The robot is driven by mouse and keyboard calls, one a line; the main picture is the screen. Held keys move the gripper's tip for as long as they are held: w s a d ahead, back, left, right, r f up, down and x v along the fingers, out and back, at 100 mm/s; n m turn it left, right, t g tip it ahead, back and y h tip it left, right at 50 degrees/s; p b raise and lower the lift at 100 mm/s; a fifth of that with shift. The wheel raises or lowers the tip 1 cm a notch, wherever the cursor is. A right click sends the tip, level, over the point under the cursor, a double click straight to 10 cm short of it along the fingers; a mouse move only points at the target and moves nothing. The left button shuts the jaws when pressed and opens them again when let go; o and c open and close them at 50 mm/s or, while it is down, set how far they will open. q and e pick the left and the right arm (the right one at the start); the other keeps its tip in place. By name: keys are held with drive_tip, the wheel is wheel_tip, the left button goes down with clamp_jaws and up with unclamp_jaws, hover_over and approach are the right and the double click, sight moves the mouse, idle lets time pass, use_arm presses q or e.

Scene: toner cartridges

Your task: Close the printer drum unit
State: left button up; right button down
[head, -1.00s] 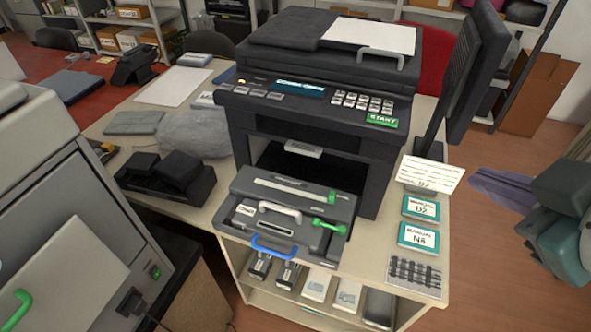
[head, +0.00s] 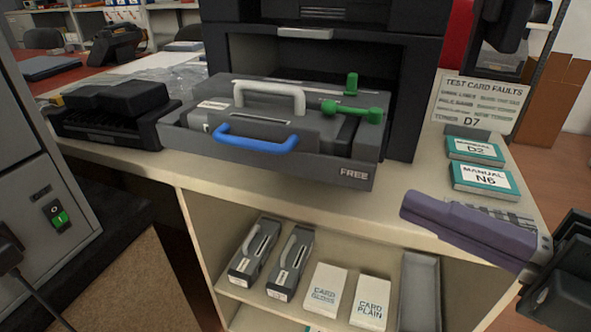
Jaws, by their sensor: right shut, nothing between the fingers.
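The printer (head: 412,95) stands on the table with its front bay open and dark inside. My left gripper is not in view.
Manuals D2 (head: 474,151) and N6 (head: 484,181) and a fault card (head: 478,102) are on the right of the table. A black device (head: 110,115) sits left of the unit. A shelf (head: 240,300) below holds cartridges and card boxes. A grey machine (head: 40,150) stands at left.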

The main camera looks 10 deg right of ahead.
sight(337, 174)
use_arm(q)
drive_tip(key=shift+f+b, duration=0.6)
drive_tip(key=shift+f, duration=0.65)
use_arm(e)
drive_tip(key=shift+n+g+y, duration=0.4)
drive_tip(key=shift+n+y, duration=0.1)
drive_tip(key=shift+w+a+f, duration=0.3)
drive_tip(key=shift+w+a, duration=0.65)
drive_tip(key=shift+w, duration=0.65)
drive_tip(key=shift+w+a+f, duration=0.35)
drive_tip(key=shift+w+a, duration=0.55)
drive_tip(key=shift+w, duration=0.7)
drive_tip(key=shift+w+a+f, duration=0.3)
drive_tip(key=shift+w+a, duration=0.65)
drive_tip(key=shift+w, duration=0.65)
drive_tip(key=shift+w, duration=0.1)
